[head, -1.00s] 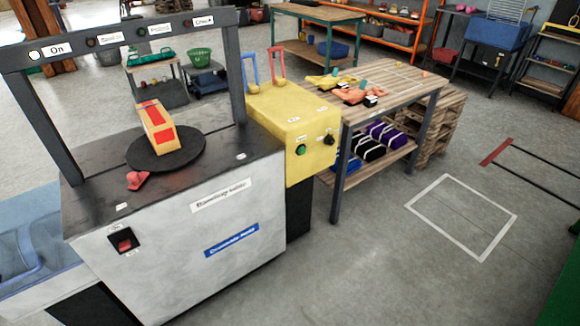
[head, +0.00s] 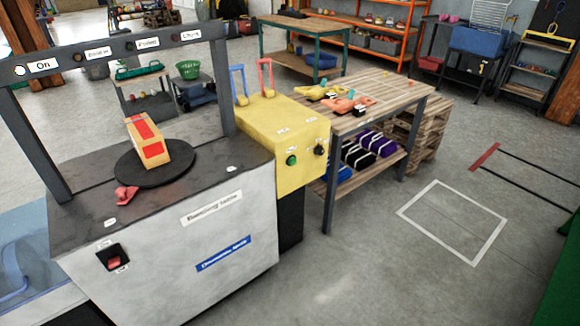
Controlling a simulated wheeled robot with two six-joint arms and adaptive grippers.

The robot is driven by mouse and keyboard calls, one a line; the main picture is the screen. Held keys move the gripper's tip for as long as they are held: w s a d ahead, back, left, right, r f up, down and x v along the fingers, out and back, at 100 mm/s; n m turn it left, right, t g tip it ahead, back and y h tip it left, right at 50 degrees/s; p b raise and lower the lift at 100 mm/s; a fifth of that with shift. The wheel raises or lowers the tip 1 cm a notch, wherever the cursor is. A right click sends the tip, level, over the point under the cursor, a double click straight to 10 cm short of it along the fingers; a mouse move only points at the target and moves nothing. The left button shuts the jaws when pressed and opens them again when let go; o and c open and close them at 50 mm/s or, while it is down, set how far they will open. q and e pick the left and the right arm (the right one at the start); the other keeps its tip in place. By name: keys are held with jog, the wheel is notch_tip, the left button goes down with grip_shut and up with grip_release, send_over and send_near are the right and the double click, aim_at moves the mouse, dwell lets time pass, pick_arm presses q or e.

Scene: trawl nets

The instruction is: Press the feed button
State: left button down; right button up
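A green button (head: 291,160) sits on the front face of a yellow box (head: 282,132), with a black knob (head: 320,150) to its right. Small labels above them are too small to read, so I cannot tell which control is the feed button. The box stands against the right side of a grey machine (head: 150,250). A red switch (head: 113,262) in a black frame is on the machine's front. The lamp beside the "On" label (head: 43,66) on the overhead frame is lit white. Neither of my grippers is in view.
An orange box with red patches (head: 158,142) rests on a black round plate (head: 155,165) on the machine top. A small red object (head: 126,195) lies in front. A wooden table (head: 375,100) stands right of the yellow box. The floor (head: 370,260) at front right is clear.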

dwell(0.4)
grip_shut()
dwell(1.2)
